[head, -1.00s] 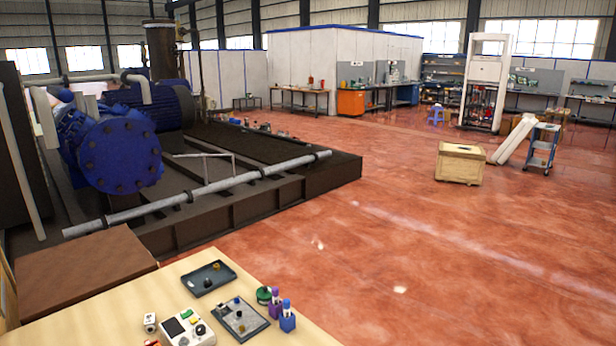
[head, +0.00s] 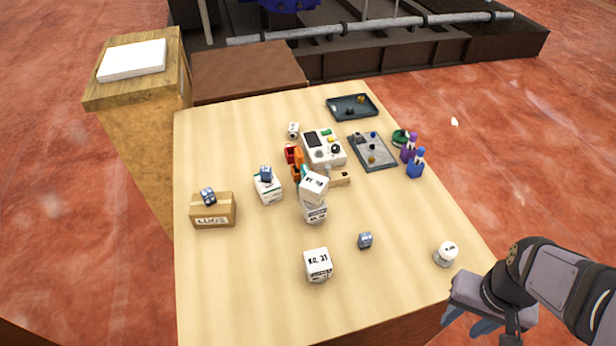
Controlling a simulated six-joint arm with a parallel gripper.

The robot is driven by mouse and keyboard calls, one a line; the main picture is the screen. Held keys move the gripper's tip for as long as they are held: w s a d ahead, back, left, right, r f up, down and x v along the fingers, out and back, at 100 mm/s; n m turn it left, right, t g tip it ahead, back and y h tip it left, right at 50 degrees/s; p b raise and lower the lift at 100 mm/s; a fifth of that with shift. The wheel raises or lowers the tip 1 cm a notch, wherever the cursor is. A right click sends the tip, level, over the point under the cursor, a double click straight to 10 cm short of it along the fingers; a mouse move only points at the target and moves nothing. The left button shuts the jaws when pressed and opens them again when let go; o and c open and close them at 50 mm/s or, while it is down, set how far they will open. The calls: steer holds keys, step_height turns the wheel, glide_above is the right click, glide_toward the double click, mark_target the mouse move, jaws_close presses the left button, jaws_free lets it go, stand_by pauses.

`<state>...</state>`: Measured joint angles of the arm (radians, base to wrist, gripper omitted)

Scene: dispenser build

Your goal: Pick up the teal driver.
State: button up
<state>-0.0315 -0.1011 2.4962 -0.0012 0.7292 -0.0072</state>
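A small teal piece (head: 303,175), which may be the teal driver, shows in the head view near the table's middle. It sits beside red and orange items and is mostly hidden behind a stack of white boxes (head: 314,190), so its full shape cannot be made out. My gripper (head: 470,322) is at the lower right, off the table's right edge and far from the teal piece. Its bluish fingertips point down and away from the camera. I cannot tell how far apart they are, and I see nothing held.
Around the teal piece stand a white-and-green box (head: 268,188), a white device with knobs (head: 323,147) and orange items (head: 297,157). A white NO. 31 box (head: 318,265), a blue cube (head: 365,240) and a white round container (head: 446,254) are nearer. The table's (head: 240,300) front left is clear.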

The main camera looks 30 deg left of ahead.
steer(key=w+a+r+n+t+b, duration=0.1)
steer(key=w+a+n, duration=0.1)
steer(key=w+a, duration=0.6)
step_height(320, 180, up, 4)
steer(key=f+n+t+y+b, duration=0.1)
steer(key=n+t+y+b, duration=0.15)
steer(key=n, duration=0.45)
glide_above(306, 169)
steer(key=s+d, duration=0.2)
steer(key=shift+w+a+f+g+y, duration=0.1)
steer(key=shift+w+f+g+y, duration=0.1)
steer(key=shift+f, duration=0.2)
steer(key=shift+w+a+f+g+y, duration=0.1)
steer(key=shift+f+y, duration=0.05)
steer(key=shift+f, duration=0.2)
steer(key=p+x, duration=0.3)
steer(key=shift+w+a+f, duration=0.1)
steer(key=shift+a+f, duration=0.05)
steer(key=shift+a, duration=0.1)
steer(key=shift+p+x, duration=0.35)
steer(key=shift+x, duration=0.45)
steer(key=shift+d, duration=0.1)
jaws_close()
